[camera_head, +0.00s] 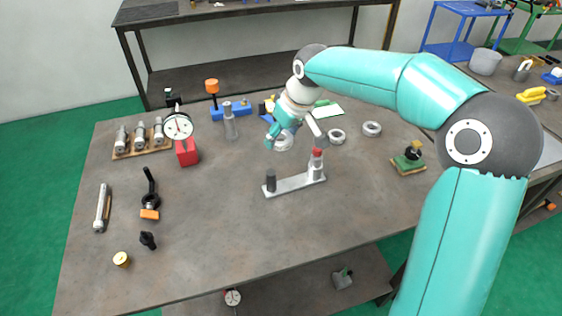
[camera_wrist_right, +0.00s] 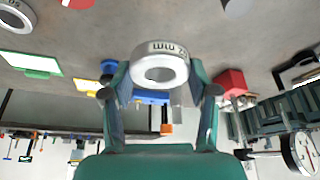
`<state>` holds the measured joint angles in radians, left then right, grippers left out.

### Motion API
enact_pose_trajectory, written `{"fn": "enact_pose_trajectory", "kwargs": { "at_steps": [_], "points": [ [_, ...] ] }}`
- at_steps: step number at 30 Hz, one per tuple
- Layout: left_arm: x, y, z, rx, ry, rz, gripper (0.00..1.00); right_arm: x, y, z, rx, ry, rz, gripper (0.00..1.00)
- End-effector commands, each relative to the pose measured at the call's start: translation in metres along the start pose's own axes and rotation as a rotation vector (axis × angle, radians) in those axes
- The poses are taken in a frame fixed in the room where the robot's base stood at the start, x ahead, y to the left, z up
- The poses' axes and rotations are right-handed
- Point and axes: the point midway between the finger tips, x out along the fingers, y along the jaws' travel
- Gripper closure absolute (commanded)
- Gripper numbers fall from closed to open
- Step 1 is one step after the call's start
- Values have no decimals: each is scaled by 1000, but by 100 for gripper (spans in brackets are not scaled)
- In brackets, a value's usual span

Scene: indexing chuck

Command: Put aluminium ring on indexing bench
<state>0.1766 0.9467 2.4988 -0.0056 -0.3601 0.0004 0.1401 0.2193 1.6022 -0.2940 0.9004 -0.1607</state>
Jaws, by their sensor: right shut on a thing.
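My right gripper (camera_head: 284,129) reaches over the back middle of the grey bench (camera_head: 225,215). It is shut on a pale metal ring (camera_head: 283,142), which shows below its fingers. In the right wrist view the ring (camera_wrist_right: 160,66) sits between both fingertips (camera_wrist_right: 160,86), with dark lettering on its rim, partly legible as "mm". I cannot tell whether the ring touches the bench top. Two similar rings, a nearer one (camera_head: 337,136) and a farther one (camera_head: 372,129), lie on the bench to the right. My left gripper is not in view.
A grey plate with two posts (camera_head: 295,184) stands just in front of the gripper. A blue block (camera_head: 232,111) and a dial gauge on a red block (camera_head: 187,152) are to the left. A green block (camera_head: 408,163) is at the right. The front middle is clear.

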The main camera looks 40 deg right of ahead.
Motion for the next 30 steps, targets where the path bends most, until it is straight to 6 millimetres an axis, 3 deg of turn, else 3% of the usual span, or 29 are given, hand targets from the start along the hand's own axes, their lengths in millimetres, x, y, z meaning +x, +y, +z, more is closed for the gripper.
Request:
{"fn": "enact_pose_trajectory", "kwargs": {
  "at_steps": [3,11,18,30],
  "points": [
    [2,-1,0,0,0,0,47,24,0,10,1,-2,0,79],
    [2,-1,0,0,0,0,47,43,0,18,0,0,1,79],
    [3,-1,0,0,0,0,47,73,1,30,0,-2,0,79],
    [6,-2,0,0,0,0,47,80,1,33,-1,2,1,79]
  ]
}}
